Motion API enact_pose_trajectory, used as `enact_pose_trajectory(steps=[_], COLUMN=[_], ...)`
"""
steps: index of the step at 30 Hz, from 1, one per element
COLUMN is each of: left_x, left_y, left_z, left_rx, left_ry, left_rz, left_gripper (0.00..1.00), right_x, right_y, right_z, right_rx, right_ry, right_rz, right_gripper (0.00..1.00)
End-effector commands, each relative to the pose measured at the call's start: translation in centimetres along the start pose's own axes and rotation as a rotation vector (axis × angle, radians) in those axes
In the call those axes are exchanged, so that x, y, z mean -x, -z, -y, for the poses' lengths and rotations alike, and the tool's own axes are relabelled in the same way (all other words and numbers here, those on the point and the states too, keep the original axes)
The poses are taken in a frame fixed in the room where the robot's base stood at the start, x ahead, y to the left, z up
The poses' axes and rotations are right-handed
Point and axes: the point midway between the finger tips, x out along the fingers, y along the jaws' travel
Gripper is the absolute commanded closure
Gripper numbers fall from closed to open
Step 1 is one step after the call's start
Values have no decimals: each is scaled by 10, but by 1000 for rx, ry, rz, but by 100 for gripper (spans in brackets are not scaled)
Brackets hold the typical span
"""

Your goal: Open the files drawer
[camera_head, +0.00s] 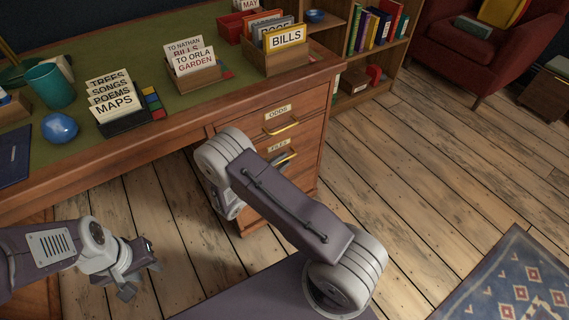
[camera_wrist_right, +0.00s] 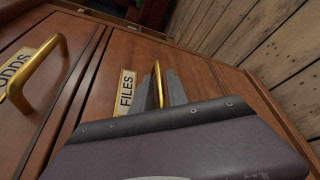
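The files drawer (camera_head: 265,172) is the lower labelled drawer of the wooden desk and looks shut. Its FILES label (camera_wrist_right: 126,92) and upright-looking brass handle (camera_wrist_right: 158,84) show in the right wrist view. My right gripper (camera_wrist_right: 163,92) is at this handle, with one grey finger on each side of it. I cannot tell whether the fingers press on it. In the head view my right arm partly hides the drawer, and the handle (camera_head: 291,156) shows just beyond the wrist. My left gripper (camera_head: 143,279) is open and empty above the floor at lower left.
The odds drawer (camera_head: 307,111) with its brass handle (camera_head: 282,127) sits directly above and looks shut. Card holders, a teal cup (camera_head: 50,86) and a blue ball (camera_head: 60,128) stand on the desk. Bare wooden floor (camera_head: 430,165) lies to the right, with a blue rug (camera_head: 515,285).

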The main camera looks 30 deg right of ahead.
Motion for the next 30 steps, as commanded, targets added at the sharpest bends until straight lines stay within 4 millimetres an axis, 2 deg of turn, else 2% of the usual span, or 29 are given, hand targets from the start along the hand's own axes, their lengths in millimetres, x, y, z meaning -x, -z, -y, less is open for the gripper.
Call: enact_pose_trajectory(steps=[4,11,12,14,30], left_x=[-7,-6,-6,-6,-6], left_y=[-1,-1,-1,-1,-1], left_z=[0,0,0,0,0], left_rx=[0,0,0,0,0], left_ry=[0,0,0,0,0], left_rz=[0,0,0,0,0], left_gripper=[64,64,64,64,64], right_x=[-14,-15,-15,-15,-15], right_y=[0,0,0,0,0], right_z=[1,-1,-1,0,0], right_rx=[-1,0,0,0,0], right_ry=[1,0,0,0,1], right_rz=[0,-1,-1,-1,0], right_gripper=[81,81,84,100,100])
